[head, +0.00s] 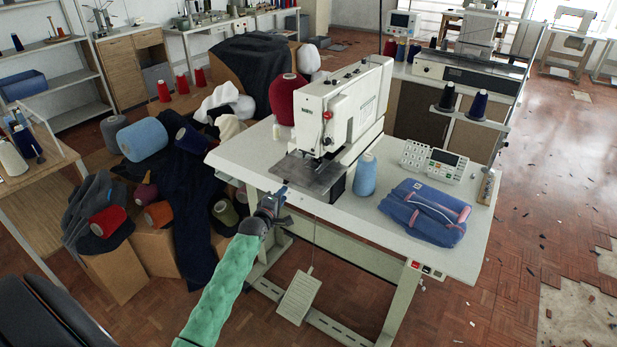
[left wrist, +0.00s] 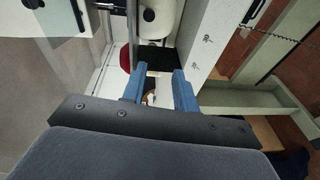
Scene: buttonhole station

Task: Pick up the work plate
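The work plate (head: 308,174) is a flat grey metal plate under the head of the white sewing machine (head: 340,105), at the table's near left part. My left gripper (head: 278,192) is just in front of the table's near edge, to the left of and nearer than the plate, apart from it. In the left wrist view its two blue fingers (left wrist: 160,72) stand apart with nothing held between them. I cannot clearly make out the plate in that view. My right gripper is not in view.
Boxes, cloth and thread cones crowd the left. A pedal (head: 299,296) is below.

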